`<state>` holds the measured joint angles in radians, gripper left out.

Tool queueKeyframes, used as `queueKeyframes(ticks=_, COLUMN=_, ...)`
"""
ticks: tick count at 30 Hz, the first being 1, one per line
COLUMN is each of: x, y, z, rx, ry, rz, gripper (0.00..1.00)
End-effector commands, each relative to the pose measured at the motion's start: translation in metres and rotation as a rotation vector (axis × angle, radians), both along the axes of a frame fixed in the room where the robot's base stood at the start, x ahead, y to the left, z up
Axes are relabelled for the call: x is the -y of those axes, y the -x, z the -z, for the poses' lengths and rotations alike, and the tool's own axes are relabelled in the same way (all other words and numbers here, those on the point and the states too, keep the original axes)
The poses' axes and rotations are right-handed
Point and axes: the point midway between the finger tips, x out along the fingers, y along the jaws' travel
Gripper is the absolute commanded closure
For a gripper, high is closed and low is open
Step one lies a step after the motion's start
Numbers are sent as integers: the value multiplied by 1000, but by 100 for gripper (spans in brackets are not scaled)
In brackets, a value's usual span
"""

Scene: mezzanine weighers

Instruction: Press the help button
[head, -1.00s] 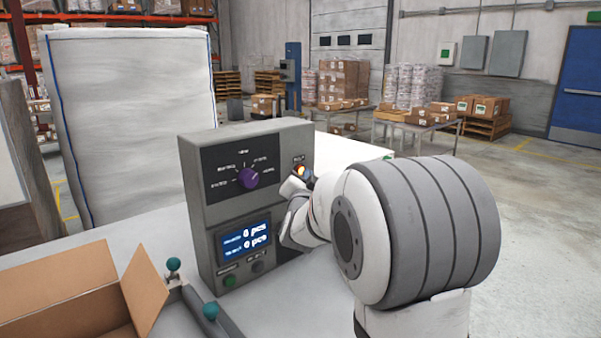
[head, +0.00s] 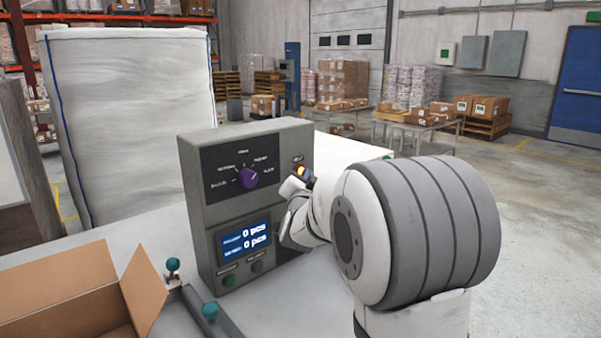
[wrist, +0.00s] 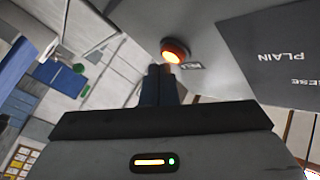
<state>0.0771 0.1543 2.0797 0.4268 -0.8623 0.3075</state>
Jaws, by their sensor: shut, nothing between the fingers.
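The help button (head: 300,171) glows orange at the upper right of the grey control box's face (head: 207,225). In the wrist view the lit button (wrist: 175,50) has a dark red rim and a small label beside it, seen upside down. My gripper (wrist: 161,72) is shut and empty, its dark fingertips just at the button's lower edge in that view. I cannot tell whether they touch it. In the head view my wrist hides part of the box's right side, and the gripper (head: 306,178) shows only partly beside the button.
An open carton (head: 60,300) stands at the lower left. A tall white sack (head: 130,120) stands behind.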

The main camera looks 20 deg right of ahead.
Motion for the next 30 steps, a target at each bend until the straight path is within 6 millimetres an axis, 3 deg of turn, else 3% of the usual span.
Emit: queueKeyframes(ticks=30, x=-4, y=-10, z=0, rx=0, ry=0, rz=-1, gripper=100)
